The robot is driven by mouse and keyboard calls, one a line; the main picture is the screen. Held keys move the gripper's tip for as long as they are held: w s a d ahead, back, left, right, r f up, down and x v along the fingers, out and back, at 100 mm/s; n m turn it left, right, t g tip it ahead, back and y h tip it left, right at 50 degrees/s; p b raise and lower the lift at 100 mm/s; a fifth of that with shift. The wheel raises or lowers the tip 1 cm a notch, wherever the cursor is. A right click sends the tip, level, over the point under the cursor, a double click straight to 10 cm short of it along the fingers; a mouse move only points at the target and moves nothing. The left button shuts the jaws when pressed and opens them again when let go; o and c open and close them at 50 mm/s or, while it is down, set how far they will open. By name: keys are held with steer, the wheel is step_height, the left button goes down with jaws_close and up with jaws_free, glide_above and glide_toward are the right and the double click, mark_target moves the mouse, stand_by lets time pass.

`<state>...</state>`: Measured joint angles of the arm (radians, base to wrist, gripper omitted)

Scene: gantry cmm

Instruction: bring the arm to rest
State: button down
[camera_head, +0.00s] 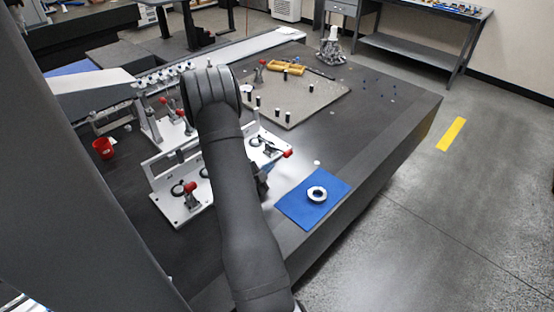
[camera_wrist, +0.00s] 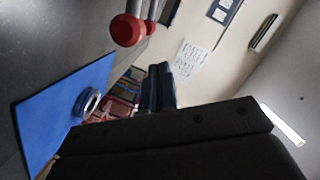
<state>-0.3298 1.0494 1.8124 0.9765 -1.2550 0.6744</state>
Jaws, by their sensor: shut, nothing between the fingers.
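My arm reaches up the middle of the head view over the dark table (camera_head: 390,130), bent at its upper end. My gripper is hidden behind the arm there, apart from perhaps a dark part beside the white fixture. In the wrist view my gripper (camera_wrist: 170,142) shows as a large dark block across the bottom. It is shut and nothing shows held in it. A metal ring (camera_head: 317,194) lies on a blue mat (camera_head: 293,211) right of my arm. In the wrist view, the ring (camera_wrist: 87,103) and mat (camera_wrist: 45,115) appear left of my gripper.
A white fixture (camera_head: 168,207) with red-tipped clamps stands close behind and beside my arm. A red clamp tip (camera_wrist: 126,30) shows in the wrist view. A red cup (camera_head: 103,148) stands left. A grey plate (camera_head: 315,105) with pins lies farther back. The table's right side is mostly clear.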

steer(key=v, duration=0.5)
steer(key=shift+s, duration=0.25)
steer(key=x, duration=1.7)
steer(key=shift+w, duration=0.2)
